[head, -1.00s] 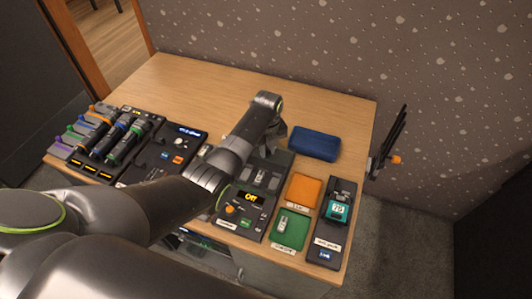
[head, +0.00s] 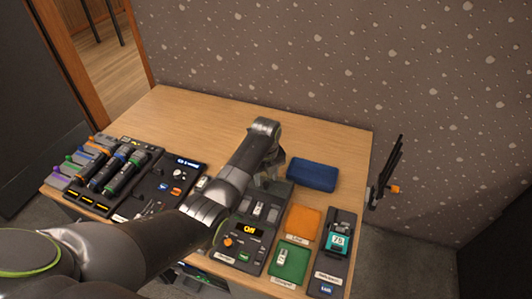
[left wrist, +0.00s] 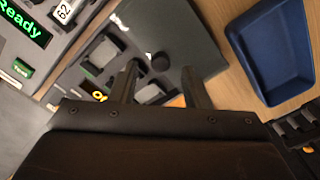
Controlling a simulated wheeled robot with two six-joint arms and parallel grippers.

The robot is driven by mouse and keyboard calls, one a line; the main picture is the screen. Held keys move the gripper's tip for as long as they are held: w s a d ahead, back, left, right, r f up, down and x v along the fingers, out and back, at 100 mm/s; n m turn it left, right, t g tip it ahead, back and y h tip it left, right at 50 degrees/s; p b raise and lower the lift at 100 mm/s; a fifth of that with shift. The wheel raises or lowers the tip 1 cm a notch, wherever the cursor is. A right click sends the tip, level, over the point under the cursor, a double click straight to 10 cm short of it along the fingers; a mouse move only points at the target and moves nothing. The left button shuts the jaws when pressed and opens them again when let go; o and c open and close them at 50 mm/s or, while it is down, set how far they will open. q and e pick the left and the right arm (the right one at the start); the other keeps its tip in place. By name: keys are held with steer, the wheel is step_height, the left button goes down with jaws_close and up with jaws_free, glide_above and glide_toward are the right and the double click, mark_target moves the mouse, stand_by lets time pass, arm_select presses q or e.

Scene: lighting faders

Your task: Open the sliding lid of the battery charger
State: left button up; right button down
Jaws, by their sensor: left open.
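The battery charger (head: 240,259) is a dark box with a yellow "Off" display and an orange knob, near the front middle of the table. In the left wrist view, its dark flat lid (left wrist: 195,35) covers the far end and carries a small round black knob (left wrist: 160,62). Grey bays show beside the lid. My left gripper (left wrist: 160,67) is open, its two fingers on either side of the knob; whether they touch it is unclear. In the head view, my left arm hides part of the charger and most of the gripper (head: 271,178). My right gripper is not in view.
A blue tray (head: 312,174) lies just behind and right of the charger. Orange (head: 303,222) and green (head: 290,262) pads and a dark device with a teal display (head: 338,241) stand right. A fader panel (head: 110,178) is at the left. The table's back is clear.

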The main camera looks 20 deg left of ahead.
arm_select(q)
step_height(320, 180, up, 8)
step_height(320, 180, up, 6)
steer(key=p, duration=0.2)
glide_above(266, 183)
steer(key=shift+s+r+p, duration=0.15)
steer(key=shift+r+p, duration=0.5)
